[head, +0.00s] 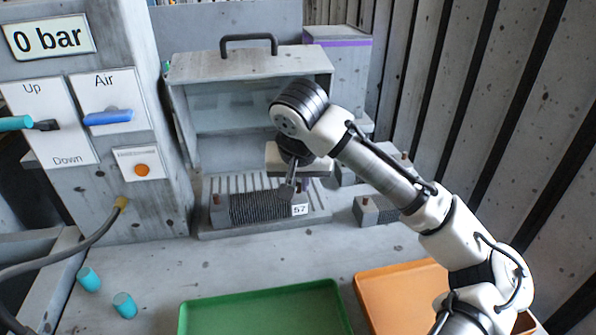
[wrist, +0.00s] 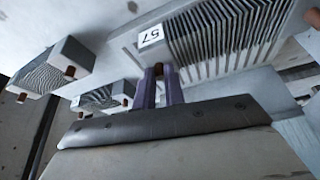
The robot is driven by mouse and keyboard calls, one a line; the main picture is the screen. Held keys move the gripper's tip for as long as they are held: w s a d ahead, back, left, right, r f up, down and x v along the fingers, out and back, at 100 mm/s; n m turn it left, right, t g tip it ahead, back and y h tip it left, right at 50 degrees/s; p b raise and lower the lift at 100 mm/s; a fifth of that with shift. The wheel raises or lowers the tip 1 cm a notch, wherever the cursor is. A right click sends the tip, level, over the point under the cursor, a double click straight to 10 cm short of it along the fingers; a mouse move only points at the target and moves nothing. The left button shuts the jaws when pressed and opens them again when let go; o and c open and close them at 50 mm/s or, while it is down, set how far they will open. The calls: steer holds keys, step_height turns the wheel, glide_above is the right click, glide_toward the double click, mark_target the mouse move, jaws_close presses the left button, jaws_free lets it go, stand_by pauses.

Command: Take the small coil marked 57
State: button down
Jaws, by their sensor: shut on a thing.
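The small coil marked 57 (head: 258,207) is a dark ribbed block with grey ends, in front of the clear-fronted cabinet. Its white 57 label is at its right end. A copper stud stands at its left end. The coil also shows in the wrist view (wrist: 205,40), with the label near the fingers. My gripper (head: 291,190) reaches down to the coil's right end. In the wrist view, the purple fingers of my gripper (wrist: 160,80) are shut on the copper stud at that end. The coil is at the slatted base (head: 210,232); I cannot tell whether it touches it.
Another small coil (head: 375,210) lies to the right. The handled cabinet (head: 200,68) stands behind. A green tray (head: 190,318) and an orange tray (head: 385,285) are in front. Two turquoise cylinders (head: 124,305) stand front left. The panel (head: 150,195) with levers reads 0 bar.

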steer(key=s+b, duration=0.1)
steer(key=s, duration=1)
